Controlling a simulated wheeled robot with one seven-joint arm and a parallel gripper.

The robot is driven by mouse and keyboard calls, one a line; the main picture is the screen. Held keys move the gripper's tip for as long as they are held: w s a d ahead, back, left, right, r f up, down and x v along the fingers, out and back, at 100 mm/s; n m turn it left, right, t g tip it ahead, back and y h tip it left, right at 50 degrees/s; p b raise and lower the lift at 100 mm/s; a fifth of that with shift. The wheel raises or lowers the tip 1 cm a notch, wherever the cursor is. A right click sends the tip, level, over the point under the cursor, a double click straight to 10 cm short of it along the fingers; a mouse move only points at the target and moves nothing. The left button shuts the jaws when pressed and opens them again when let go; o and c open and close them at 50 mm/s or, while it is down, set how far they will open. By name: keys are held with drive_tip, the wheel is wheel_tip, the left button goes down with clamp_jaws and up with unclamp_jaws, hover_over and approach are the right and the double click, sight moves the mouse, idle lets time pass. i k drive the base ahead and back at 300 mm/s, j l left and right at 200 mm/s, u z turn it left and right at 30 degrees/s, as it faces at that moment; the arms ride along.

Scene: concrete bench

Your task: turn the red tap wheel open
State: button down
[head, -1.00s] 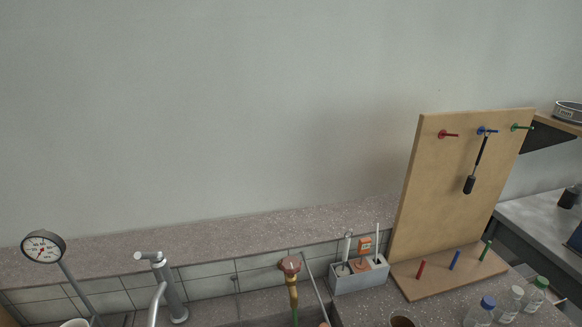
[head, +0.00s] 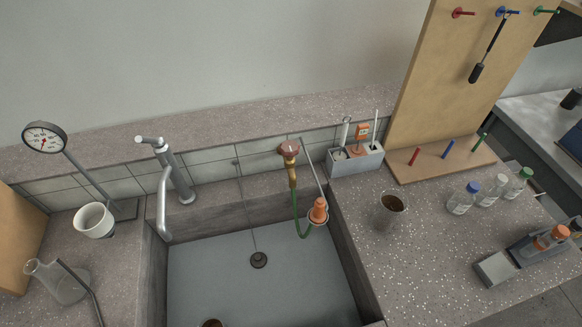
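The red tap wheel (head: 289,149) sits on top of a brass tap (head: 292,176) at the back edge of the sink, right of the middle. The wheel is a dull red and looks seen from above and in front. A green hose (head: 297,222) hangs from the tap down into the basin. I cannot tell from this view whether the tap is open or shut, and no water shows. My gripper is not in view.
A grey faucet (head: 172,175) stands left of the wheel. A thin rod with an orange end (head: 319,210) leans close on its right. A grey caddy (head: 355,161) and a wooden pegboard (head: 420,90) stand further right. The sink basin (head: 215,270) is mostly empty.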

sight(289, 148)
drive_tip(key=i+j+z, duration=0.25)
drive_tip(key=j, duration=0.2)
drive_tip(key=j+z, duration=0.2)
drive_tip(key=j, duration=0.25)
drive_tip(key=i+j+z, duration=0.1)
drive_tip(key=j+z, duration=0.15)
drive_tip(key=j, duration=0.3)
